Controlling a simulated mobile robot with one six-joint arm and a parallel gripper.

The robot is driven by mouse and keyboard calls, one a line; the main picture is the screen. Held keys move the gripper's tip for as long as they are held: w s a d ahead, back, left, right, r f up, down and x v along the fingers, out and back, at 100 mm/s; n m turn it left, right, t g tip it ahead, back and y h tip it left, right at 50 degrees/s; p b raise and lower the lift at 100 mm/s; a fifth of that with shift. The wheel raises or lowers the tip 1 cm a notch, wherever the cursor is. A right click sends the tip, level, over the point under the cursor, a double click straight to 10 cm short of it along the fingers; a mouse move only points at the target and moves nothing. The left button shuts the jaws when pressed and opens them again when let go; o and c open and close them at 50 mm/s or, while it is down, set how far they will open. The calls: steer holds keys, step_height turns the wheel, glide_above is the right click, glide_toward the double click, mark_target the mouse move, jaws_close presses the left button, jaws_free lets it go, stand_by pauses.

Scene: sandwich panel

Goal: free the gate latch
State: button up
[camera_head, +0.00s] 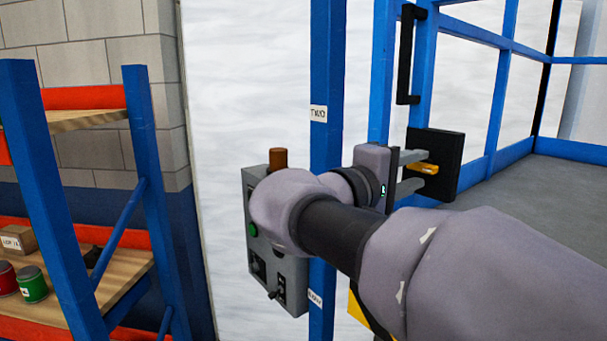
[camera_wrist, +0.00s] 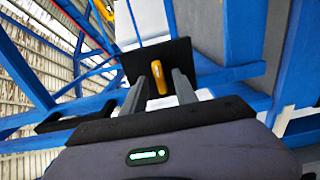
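The gate latch is a small orange-yellow piece (camera_head: 426,169) on a black plate (camera_head: 450,150) at the edge of the blue-framed gate. My gripper (camera_head: 421,169) reaches the latch from the left, its two grey fingers apart, one above and one below the orange piece. I cannot tell whether either finger touches the latch.
A black vertical handle (camera_head: 405,55) is on the gate above the latch. A grey control box (camera_head: 265,225) with a green button hangs by the blue post (camera_head: 327,75), partly behind my arm. A shelf (camera_head: 130,262) with cans and a box stands at left.

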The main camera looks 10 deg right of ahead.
steer(key=p+v, duration=0.3)
steer(key=v, duration=1.3)
